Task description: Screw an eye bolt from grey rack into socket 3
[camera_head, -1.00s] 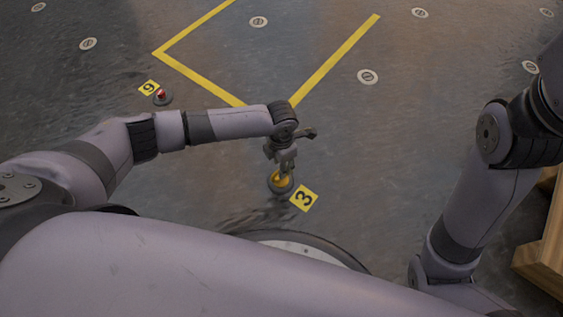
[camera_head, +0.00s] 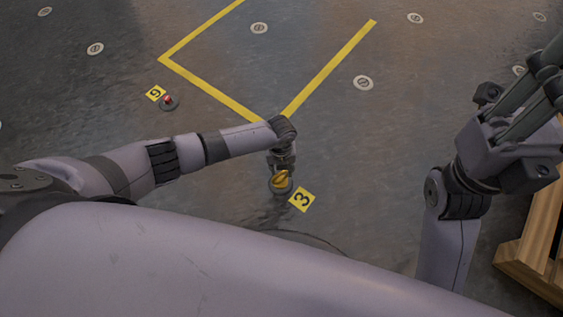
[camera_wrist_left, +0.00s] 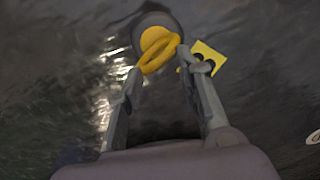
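A yellow eye bolt (camera_head: 281,179) stands in the round dark socket (camera_head: 272,189) beside the yellow "3" tag (camera_head: 302,199). My left gripper (camera_head: 282,165) points down right over it. In the left wrist view, the yellow ring (camera_wrist_left: 158,52) lies between the two fingertips (camera_wrist_left: 160,64), which appear to touch its opposite sides. How deep the thread sits is hidden. My right gripper (camera_head: 530,95) is raised at the right, its fingers pointing up and partly cut off by the frame edge. The grey rack is not identifiable in view.
Another socket (camera_head: 168,103) with a red piece in it lies at the left by a yellow number tag (camera_head: 155,92). Yellow floor lines (camera_head: 330,70) and several flat discs (camera_head: 363,83) mark the floor. A wooden structure (camera_head: 530,262) stands at the lower right.

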